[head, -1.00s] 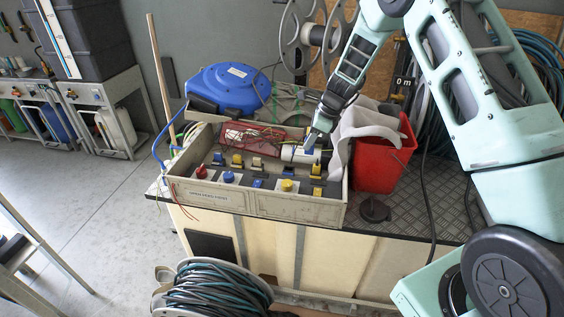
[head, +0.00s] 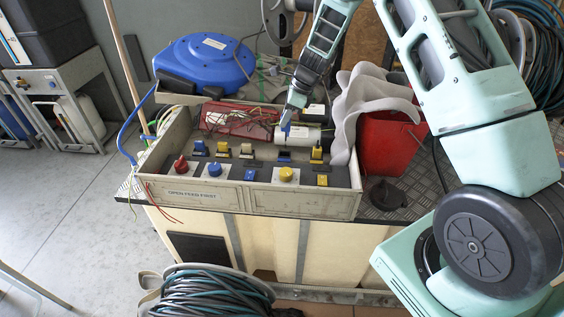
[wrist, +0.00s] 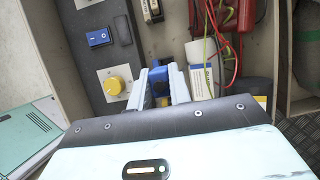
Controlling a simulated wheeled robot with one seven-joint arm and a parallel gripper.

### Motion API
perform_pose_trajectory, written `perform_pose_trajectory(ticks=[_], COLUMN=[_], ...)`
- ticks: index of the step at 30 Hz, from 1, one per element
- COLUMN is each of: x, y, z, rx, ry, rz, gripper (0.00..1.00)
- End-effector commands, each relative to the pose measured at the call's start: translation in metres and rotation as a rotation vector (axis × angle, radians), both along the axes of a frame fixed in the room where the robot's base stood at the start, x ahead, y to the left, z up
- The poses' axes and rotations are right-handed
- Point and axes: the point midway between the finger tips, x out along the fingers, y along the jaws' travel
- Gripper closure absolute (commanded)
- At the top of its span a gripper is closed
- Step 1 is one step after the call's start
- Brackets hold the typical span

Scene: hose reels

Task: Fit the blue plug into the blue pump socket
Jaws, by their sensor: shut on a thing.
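My gripper (head: 288,114) hangs over the open panel box (head: 300,202). It is shut on the blue plug (wrist: 158,78), which shows between both fingers in the wrist view; in the head view only a small blue tip (head: 285,127) shows below the fingers. The plug is above the panel, apart from the row of fittings. I cannot tell which is the pump socket. A yellow piece behind the plug is mostly hidden.
A yellow knob (head: 287,174), a blue knob (head: 215,171) and a red knob (head: 181,164) stand up from the panel. A white cylinder (head: 312,136) lies behind them. A red bucket (head: 388,148) with grey cloth (head: 372,95) stands close on the right.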

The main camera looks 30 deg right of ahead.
Motion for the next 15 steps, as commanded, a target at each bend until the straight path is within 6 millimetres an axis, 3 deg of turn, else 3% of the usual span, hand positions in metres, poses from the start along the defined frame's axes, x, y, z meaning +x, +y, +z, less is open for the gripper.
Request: perform_pose_trajectory(ticks=[1,8,15], x=[0.000,0.000,-0.001], y=[0.000,0.000,0.000], z=[-0.012,-0.030,-0.071], rx=[0.000,0.001,0.001], ry=[0.000,0.001,0.003], rz=[0.000,-0.001,-0.003], gripper=[1.00,1.00,1.00])
